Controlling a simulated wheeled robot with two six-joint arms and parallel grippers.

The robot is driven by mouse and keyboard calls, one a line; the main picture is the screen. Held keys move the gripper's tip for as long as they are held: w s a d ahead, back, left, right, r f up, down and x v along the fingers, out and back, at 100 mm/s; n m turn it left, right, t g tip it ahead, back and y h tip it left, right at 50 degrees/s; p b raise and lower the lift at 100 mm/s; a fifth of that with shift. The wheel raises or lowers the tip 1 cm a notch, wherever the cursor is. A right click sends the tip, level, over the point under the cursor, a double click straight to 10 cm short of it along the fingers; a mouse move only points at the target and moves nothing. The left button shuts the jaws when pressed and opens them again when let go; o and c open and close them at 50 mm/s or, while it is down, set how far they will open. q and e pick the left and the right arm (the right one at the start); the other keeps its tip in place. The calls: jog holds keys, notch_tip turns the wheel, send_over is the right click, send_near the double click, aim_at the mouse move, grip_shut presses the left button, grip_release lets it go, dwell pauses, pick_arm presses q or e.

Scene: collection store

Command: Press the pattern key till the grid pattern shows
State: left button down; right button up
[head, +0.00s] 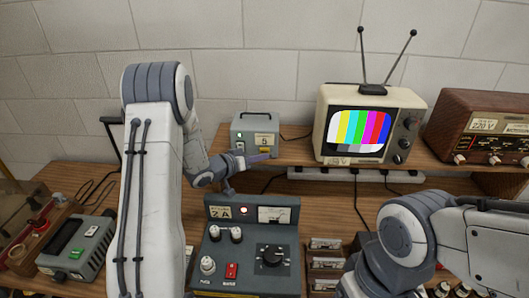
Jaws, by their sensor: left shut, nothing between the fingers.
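A cream television (370,95) with two antennae stands on the raised shelf at the back. Its screen (358,133) shows vertical colour bars, not a grid. A small grey box (255,123) with a handle, a lit green lamp and a label "5" stands on the shelf to its left. My left gripper (268,156) is shut and empty at the front lower part of this box; I cannot tell whether it touches. Any key there is partly hidden by the gripper. My right arm is at the lower right, with its gripper out of view.
A grey control panel (247,250) marked "2A" with knobs and a red switch stands below. A brown radio (485,125) is at the right. A power strip (350,174) and cables run along the shelf edge.

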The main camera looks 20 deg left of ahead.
pick_arm(q)
jog(key=shift+w, duration=0.3)
jog(key=shift+w+a, duration=0.15)
jog(key=shift+w, duration=0.25)
dwell(0.6)
jog(key=shift+s, duration=0.1)
jog(key=shift+s+d, duration=0.2)
jog(key=shift+s, duration=0.5)
jog(key=shift+s+d, duration=0.25)
jog(key=shift+s, duration=0.55)
jog(key=shift+s+d, duration=0.2)
jog(key=shift+s, duration=0.6)
jog(key=shift+s+d, duration=0.25)
jog(key=shift+s, duration=0.55)
